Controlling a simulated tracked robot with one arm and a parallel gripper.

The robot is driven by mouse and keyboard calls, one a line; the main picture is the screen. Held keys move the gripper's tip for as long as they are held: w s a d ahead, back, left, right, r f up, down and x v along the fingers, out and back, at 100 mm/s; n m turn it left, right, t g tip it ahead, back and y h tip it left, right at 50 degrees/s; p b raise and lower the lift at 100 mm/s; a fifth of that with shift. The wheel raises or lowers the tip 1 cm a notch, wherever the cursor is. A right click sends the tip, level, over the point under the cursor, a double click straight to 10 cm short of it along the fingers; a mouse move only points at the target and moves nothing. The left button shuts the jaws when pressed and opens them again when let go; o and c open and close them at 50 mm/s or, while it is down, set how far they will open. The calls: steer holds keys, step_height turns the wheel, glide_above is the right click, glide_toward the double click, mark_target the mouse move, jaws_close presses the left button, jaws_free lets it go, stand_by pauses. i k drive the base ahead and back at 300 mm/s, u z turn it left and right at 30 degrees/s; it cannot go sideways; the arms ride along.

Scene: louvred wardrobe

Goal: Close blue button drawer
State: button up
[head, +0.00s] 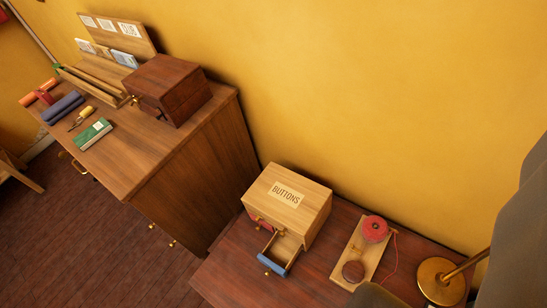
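The light wooden button box (314,205), with a "BUTTONS" label on top, stands on the lower dark wood table at the lower middle. Its blue-fronted drawer (273,265) with a small brass knob is pulled out toward the lower left, and its hollow inside shows. A red-fronted drawer (257,220) to the left of it, also with a brass knob, appears to sit in the box; its front is partly in shadow. I cannot make out my gripper in this view.
A wooden tray with red thread (375,228) and a brass lamp base (436,280) stand right of the box. Grey shapes, unclear what, fill the right edge and bottom. A taller cabinet (200,165) with a dark wooden box (170,88) stands at left.

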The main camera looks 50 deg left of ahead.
mark_target(280, 252)
steer(key=u, duration=0.1)
steer(key=k, duration=0.85)
steer(key=u, duration=0.6)
